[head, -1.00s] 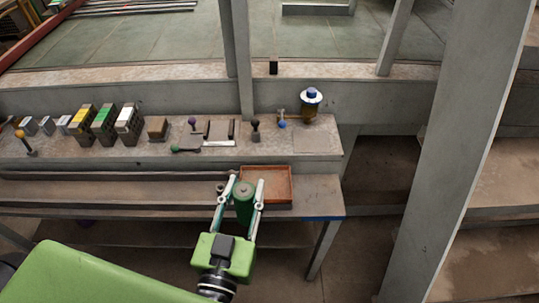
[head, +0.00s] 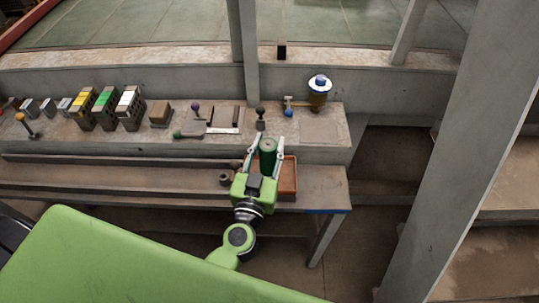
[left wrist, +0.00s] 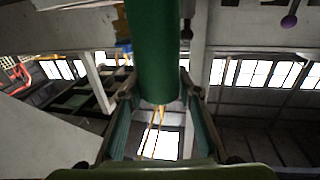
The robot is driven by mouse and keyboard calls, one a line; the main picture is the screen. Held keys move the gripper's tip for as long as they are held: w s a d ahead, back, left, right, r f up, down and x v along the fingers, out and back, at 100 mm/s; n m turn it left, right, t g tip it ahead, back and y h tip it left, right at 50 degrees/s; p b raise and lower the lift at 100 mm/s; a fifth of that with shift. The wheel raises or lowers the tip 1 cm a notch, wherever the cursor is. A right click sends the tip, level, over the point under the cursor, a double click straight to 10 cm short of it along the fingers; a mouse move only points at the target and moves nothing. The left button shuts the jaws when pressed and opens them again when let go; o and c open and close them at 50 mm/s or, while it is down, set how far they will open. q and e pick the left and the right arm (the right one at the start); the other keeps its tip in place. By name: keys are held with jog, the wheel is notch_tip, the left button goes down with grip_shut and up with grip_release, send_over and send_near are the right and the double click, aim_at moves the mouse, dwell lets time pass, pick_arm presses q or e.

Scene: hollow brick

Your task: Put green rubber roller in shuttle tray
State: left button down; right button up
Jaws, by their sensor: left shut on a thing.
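The green rubber roller (head: 268,155) is upright between the fingers of my left gripper (head: 266,147), which is shut on it. In the head view it overlaps the left and back part of the shuttle tray. The shuttle tray (head: 289,175) is a shallow orange-brown tray on the lower bench; my gripper hides much of it. Its height above the tray is hard to tell. In the left wrist view the roller (left wrist: 153,50) stands large between the two fingers of the gripper (left wrist: 158,95). My right gripper is not in view.
A small brown cylindrical part (head: 226,179) sits just left of the tray on the lower bench (head: 120,188). A grey post (head: 249,60) rises behind the shelf.

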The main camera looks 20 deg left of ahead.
pick_arm(q)
jog(key=shift+w+f, duration=0.4)
jog(key=f+b, duration=0.1)
jog(key=f, duration=0.1)
jog(key=f+b, duration=0.1)
jog(key=shift+w+f+b, duration=0.3)
jog(key=shift+b, duration=0.05)
jog(key=shift+s+r, duration=0.1)
jog(key=c, duration=1.5)
grip_release()
jog(key=shift+f, duration=0.2)
jog(key=shift+r, duration=0.1)
